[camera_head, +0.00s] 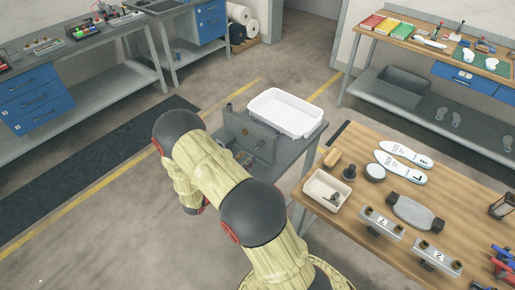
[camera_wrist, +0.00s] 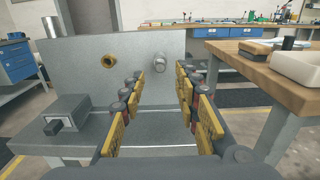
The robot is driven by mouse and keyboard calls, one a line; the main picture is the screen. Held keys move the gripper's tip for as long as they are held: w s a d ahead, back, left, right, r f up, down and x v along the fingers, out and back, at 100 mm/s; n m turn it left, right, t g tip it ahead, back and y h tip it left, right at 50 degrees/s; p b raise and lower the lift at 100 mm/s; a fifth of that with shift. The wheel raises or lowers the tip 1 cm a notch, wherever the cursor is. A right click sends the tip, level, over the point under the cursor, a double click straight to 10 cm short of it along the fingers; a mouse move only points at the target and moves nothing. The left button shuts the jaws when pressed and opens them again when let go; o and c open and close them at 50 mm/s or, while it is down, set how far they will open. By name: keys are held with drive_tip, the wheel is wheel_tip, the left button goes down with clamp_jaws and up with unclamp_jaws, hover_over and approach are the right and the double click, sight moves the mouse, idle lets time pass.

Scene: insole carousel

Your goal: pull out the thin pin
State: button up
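A grey upright plate (camera_wrist: 130,85) stands ahead of me in the wrist view; it also shows on the small grey table in the head view (camera_head: 262,128). A short silver pin (camera_wrist: 159,64) sticks out of its face toward me. To its left is a brass ring (camera_wrist: 109,61) with a dark centre. I cannot tell whether this silver pin is the thin one. My gripper (camera_wrist: 163,100) is open and empty, its yellow-padded fingers to the left and right, with the pin between them in the picture but farther off. My arm hides the gripper in the head view.
A white tub (camera_head: 285,113) sits behind the plate. A wooden bench (camera_head: 340,225) with insoles and a small tray (camera_head: 311,193) is at the right.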

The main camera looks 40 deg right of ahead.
drive_tip(key=shift+w+d, duration=0.2)
drive_tip(key=shift+d, duration=2.45)
drive_tip(key=shift+c, duration=1)
clamp_jaws()
drive_tip(key=shift+s+a, duration=0.15)
drive_tip(key=shift+a, duration=1.35)
drive_tip(key=shift+s+a, duration=0.1)
drive_tip(key=shift+a, duration=1.35)
drive_tip(key=shift+r+p, duration=0.15)
drive_tip(key=shift+p, duration=0.2)
wheel_tip(320, 180, up, 7)
drive_tip(key=p, duration=0.5)
